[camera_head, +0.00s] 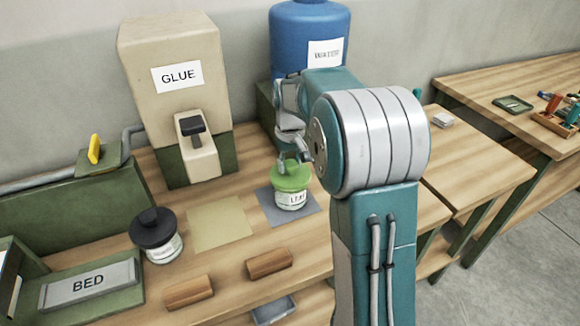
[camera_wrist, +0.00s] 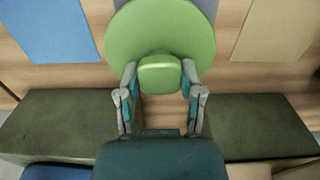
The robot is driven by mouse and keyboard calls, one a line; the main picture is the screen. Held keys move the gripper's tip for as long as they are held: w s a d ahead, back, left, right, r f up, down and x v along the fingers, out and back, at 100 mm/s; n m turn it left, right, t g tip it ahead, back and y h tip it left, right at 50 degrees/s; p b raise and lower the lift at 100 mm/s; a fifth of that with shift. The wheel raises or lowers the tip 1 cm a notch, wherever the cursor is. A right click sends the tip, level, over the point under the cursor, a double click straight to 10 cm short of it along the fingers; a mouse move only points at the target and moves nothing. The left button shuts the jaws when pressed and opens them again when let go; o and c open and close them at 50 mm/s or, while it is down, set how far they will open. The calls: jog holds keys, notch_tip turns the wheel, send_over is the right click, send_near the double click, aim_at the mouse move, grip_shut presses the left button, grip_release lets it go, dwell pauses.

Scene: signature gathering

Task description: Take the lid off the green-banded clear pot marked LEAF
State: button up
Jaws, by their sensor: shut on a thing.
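The clear pot (camera_head: 291,201), with a white label that seems to read LEAF, stands on a blue-grey mat (camera_head: 268,205) on the workbench. Its green lid (camera_head: 290,178) sits on top of it and has a raised knob (camera_wrist: 160,75). My gripper (camera_head: 292,160) points down over the lid. In the wrist view my gripper (camera_wrist: 160,80) has its two fingers on either side of the knob, shut on it. The pot body is hidden under the lid in the wrist view. My arm stands right of the pot in the head view.
A black-lidded pot (camera_head: 154,236) stands left of an empty tan mat (camera_head: 218,224). Two wooden blocks (camera_head: 269,263) lie at the front. The GLUE dispenser (camera_head: 172,95) and blue WATER tank (camera_head: 300,40) stand behind. A green BED fixture (camera_head: 90,287) is at left.

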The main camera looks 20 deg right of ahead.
notch_tip(320, 180, up, 3)
jog(key=shift+f, duration=0.1)
jog(key=s+a+r, duration=0.2)
jog(key=s+r, duration=0.7)
jog(key=s, duration=0.5)
jog(key=s+d+f, duration=0.2)
jog(key=s+f, duration=0.2)
jog(key=s, duration=0.3)
jog(key=s+d+f, duration=0.1)
jog(key=s+f, duration=0.3)
jog(key=s, duration=0.3)
jog(key=shift+m, duration=0.3)
jog(key=w+d+f, duration=0.2)
jog(key=w+f, duration=0.1)
jog(key=w, duration=0.1)
jog(key=w+d+f, duration=0.2)
jog(key=w+f, duration=0.1)
jog(key=w, duration=0.1)
jog(key=w+d+f, duration=0.1)
jog(key=w+f, duration=0.2)
jog(key=w, duration=0.1)
jog(key=shift+w+d+f, duration=0.2)
jog(key=shift+d, duration=0.2)
jog(key=shift+w+d+f, duration=0.1)
jog(key=shift+w+f, duration=0.05)
jog(key=shift+f, duration=0.8)
jog(key=shift+w+f, duration=0.1)
jog(key=shift+f, duration=0.8)
jog(key=shift+f, duration=0.1)
